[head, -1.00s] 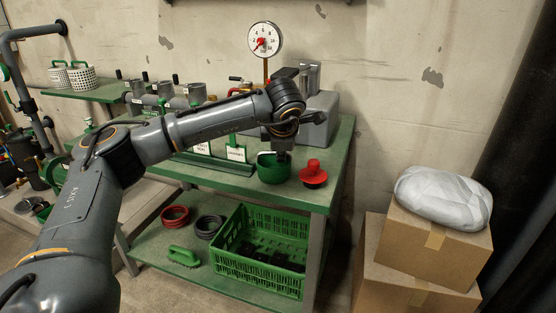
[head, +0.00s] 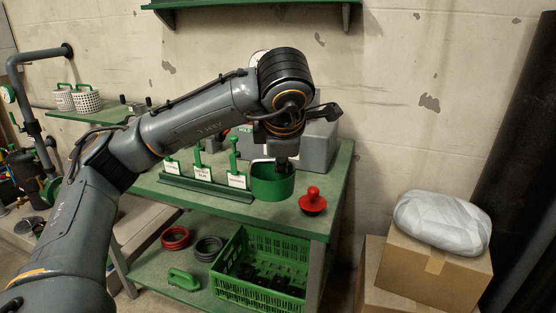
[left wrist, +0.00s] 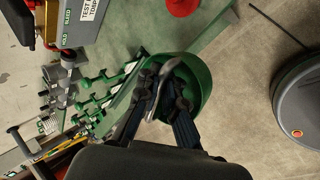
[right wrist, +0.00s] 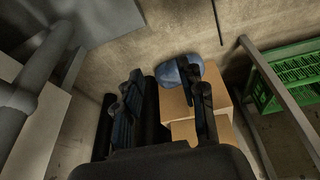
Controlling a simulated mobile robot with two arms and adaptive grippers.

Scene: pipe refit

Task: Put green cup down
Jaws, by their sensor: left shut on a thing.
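The green cup (head: 272,188) is at the front right part of the green workbench top (head: 258,213). My left gripper (head: 282,166) comes down from above and is shut on the cup's rim. The cup appears to be a little above the bench top. In the left wrist view the cup (left wrist: 203,88) is between and beyond the gripper fingers (left wrist: 166,78), over the bench edge with floor behind it. My right gripper (right wrist: 165,105) shows only in its own wrist view, with its fingers apart and nothing between them.
A red knobbed piece (head: 312,201) sits right of the cup near the bench edge. A rack with labelled green-handled parts (head: 204,189) stands to the left. A grey box (head: 318,146) is behind. A green crate (head: 258,273) is on the lower shelf; cardboard boxes (head: 434,277) stand right.

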